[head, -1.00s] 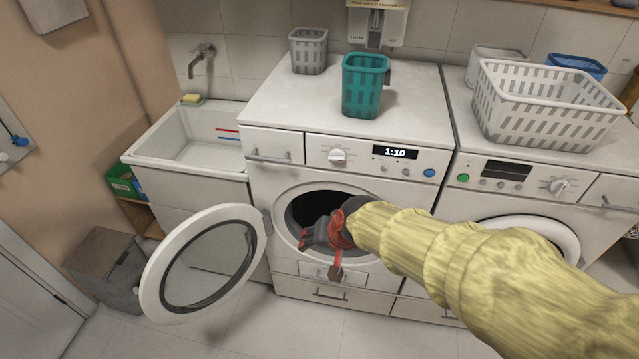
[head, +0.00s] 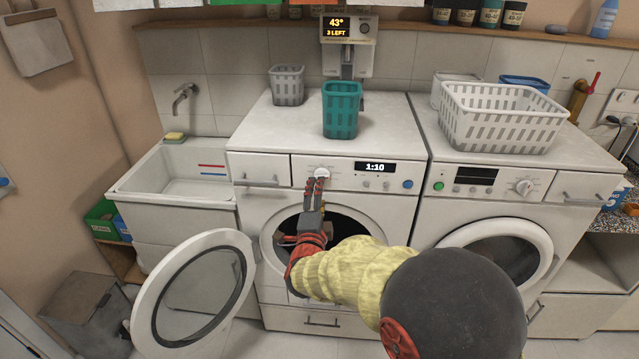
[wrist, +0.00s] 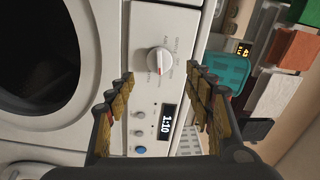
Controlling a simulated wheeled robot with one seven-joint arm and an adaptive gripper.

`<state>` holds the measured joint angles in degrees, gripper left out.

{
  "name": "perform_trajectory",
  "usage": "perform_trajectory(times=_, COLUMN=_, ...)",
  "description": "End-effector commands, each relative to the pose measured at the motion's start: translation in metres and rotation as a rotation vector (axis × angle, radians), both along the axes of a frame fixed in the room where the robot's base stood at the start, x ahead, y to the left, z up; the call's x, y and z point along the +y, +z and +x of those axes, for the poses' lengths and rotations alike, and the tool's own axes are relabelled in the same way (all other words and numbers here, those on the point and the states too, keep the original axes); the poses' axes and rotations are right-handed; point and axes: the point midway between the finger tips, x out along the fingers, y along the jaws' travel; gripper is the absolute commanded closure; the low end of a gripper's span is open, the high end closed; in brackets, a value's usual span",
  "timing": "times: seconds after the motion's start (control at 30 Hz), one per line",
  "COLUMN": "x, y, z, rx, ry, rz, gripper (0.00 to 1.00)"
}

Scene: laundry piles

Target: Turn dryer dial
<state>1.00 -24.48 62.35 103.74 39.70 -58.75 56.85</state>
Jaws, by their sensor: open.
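A white round dial (head: 321,173) is on the front panel of the left machine (head: 340,228), left of a lit display (head: 375,167) reading 1:10. My gripper (head: 316,186) points up at the panel just below the dial, overlapping its lower edge in the head view. In the wrist view the dial (wrist: 159,60) shows whole, with a red mark beside it. It lies ahead of the gap between the two spread fingers of my gripper (wrist: 159,84). The fingers are open and empty. I see no clear contact with the dial.
The left machine's round door (head: 155,300) hangs open to the left, below my gripper. A teal basket (head: 342,110) and a grey basket (head: 287,86) stand on top.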

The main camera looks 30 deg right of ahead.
Motion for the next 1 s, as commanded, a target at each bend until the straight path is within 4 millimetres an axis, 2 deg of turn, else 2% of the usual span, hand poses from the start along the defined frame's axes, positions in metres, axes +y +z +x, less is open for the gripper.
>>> perform_trajectory(times=0.43, x=-0.035, y=-0.002, z=0.051, rx=0.002, ry=0.000, rz=-0.002, gripper=0.47)
perform_trajectory(times=0.83, x=-0.039, y=0.000, z=0.058, rx=0.003, ry=0.002, rz=-0.002, gripper=0.47)
perform_trajectory(times=1.0, x=-0.039, y=0.000, z=0.058, rx=0.003, ry=0.002, rz=-0.002, gripper=0.56)
